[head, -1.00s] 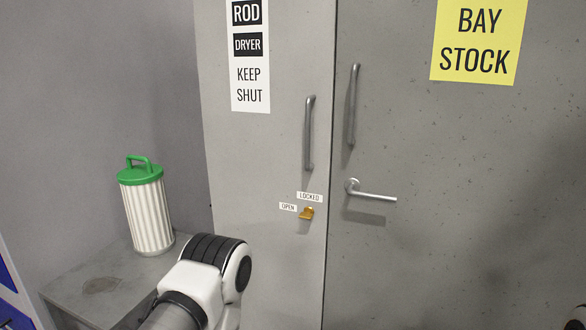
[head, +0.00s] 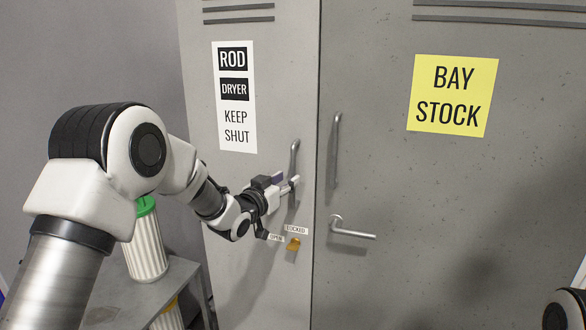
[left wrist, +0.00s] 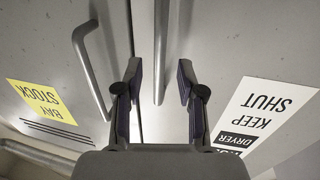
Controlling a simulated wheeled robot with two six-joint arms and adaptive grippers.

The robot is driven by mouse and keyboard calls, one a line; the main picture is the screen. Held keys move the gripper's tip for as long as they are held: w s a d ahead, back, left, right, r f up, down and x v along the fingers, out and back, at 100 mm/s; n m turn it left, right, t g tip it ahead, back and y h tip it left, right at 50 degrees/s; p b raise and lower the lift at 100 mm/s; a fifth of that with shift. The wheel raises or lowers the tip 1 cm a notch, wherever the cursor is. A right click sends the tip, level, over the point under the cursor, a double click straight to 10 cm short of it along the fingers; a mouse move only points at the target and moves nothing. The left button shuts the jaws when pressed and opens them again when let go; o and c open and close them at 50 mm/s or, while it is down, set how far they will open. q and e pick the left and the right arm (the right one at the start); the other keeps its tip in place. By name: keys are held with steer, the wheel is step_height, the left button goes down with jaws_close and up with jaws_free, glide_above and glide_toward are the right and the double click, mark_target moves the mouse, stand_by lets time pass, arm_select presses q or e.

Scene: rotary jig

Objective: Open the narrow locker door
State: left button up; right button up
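The narrow locker door (head: 225,190) is grey, bears a "ROD DRYER KEEP SHUT" sign (head: 235,97) and appears shut. Its upright bar handle (head: 294,158) is near its right edge. My left gripper (head: 287,186) is at the lower part of this handle. In the left wrist view, which looks upside down, my left gripper (left wrist: 160,82) is open, with the handle (left wrist: 160,45) in line with the gap between its fingers; contact cannot be told. A small brass latch (head: 294,244) sits below, beside "LOCKED" and "OPEN" labels. My right gripper is out of view.
The wide door (head: 400,190) on the right has a "BAY STOCK" sign (head: 452,95), a bar handle (head: 335,150) and a lever (head: 350,232). A green-lidded ribbed canister (head: 147,250) stands on a grey bench (head: 115,300) at left, partly behind my arm.

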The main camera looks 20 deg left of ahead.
mark_target(292, 176)
arm_select(q)
steer(key=p+x, duration=0.1)
steer(key=x, duration=0.3)
steer(key=shift+w, duration=0.1)
jaws_close()
